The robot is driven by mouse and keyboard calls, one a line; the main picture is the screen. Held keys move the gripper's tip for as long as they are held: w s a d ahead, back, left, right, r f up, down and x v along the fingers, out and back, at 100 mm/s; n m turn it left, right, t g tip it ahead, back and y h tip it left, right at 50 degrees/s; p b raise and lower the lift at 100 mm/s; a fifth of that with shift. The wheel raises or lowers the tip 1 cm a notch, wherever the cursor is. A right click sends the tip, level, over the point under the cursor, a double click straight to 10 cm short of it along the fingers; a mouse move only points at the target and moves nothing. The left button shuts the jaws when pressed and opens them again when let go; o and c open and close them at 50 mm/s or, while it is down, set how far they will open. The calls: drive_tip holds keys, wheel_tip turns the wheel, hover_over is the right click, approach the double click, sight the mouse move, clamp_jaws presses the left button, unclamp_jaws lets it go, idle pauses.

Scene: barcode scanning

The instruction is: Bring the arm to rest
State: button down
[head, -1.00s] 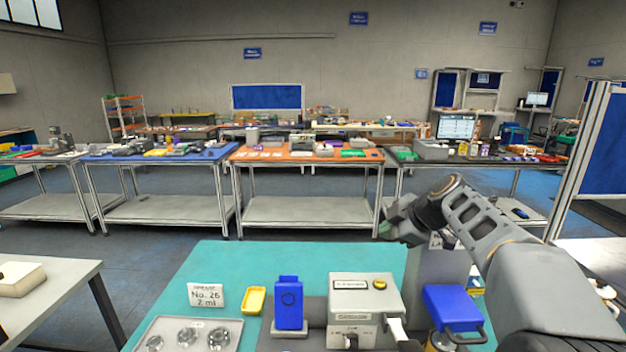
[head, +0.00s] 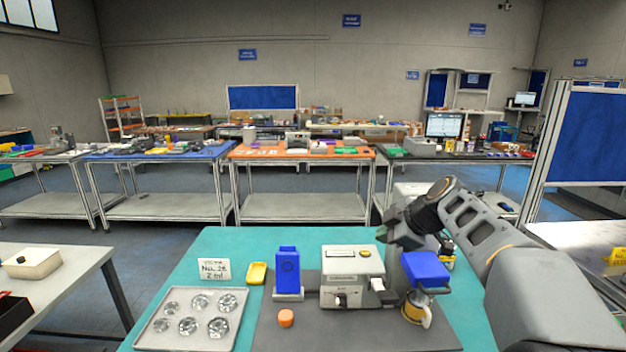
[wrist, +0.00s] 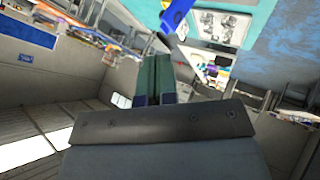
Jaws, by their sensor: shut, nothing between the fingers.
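My arm reaches in from the right of the head view, bent at the elbow. My gripper (wrist: 154,75) shows in the wrist view with its two greenish fingers together and nothing between them. In the head view its end is dark and small, beside the grey machine and above the bench, and its fingers are hard to make out there. The wrist view is tilted, with windows and ceiling at the lower left and the teal bench (wrist: 262,8) at the upper right.
A blue partition (head: 590,135) stands at right.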

drive_tip(key=s+f+m+g+h+b, duration=0.3)
drive_tip(key=s+f+m+h+b, duration=0.2)
drive_tip(key=s+f+m, duration=1.1)
drive_tip(key=s+f+h, duration=0.1)
drive_tip(key=s+f, duration=0.4)
drive_tip(key=shift+s, duration=0.4)
